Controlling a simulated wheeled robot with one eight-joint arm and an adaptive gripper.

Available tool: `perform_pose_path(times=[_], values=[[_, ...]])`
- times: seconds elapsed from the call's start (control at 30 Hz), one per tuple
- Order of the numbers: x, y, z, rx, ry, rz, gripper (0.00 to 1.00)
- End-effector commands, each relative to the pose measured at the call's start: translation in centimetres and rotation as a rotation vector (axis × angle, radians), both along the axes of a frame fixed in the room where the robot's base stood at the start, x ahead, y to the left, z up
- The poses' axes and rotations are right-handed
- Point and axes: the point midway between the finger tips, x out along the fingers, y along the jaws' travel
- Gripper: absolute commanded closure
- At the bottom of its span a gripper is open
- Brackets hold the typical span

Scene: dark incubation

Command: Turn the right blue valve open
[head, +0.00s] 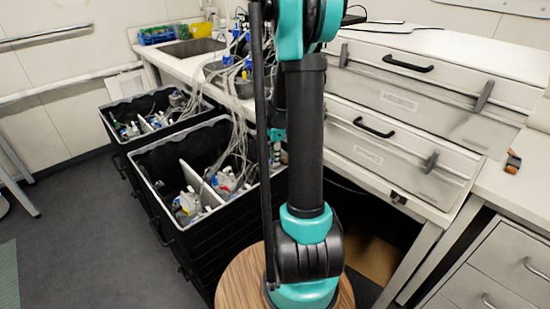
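Several small blue parts (247,62) sit at the back of the counter, among clear tubes just left of my arm. They are too small to tell which of them is the right blue valve, or whether it is open or shut. My own arm rises through the middle of the view and hides part of the counter behind it. My gripper cannot be made out in this view, so its distance from the valve does not show.
Two black crates (180,243) with bottles and tubing stand on the floor at left. A sink (192,48) is set in the counter. Large white drawer cases (420,75) stand at right. A round wooden top (232,283) is beneath my arm. Grey floor (75,225) is clear at left.

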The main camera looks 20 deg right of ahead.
Motion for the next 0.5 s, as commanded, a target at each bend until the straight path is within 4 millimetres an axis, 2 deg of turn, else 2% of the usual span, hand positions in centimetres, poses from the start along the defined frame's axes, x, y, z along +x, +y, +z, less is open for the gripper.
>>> perform_pose_path(times=[0.03,0.1,0.37,0.5], values=[[0.00,0.00,0.01,0.000,0.000,0.000,0.92],[0.00,0.00,0.01,0.000,0.000,0.000,1.00],[0.00,0.00,0.02,0.000,0.000,0.016,1.00],[0.00,0.00,0.02,0.000,0.000,0.115,1.00]])
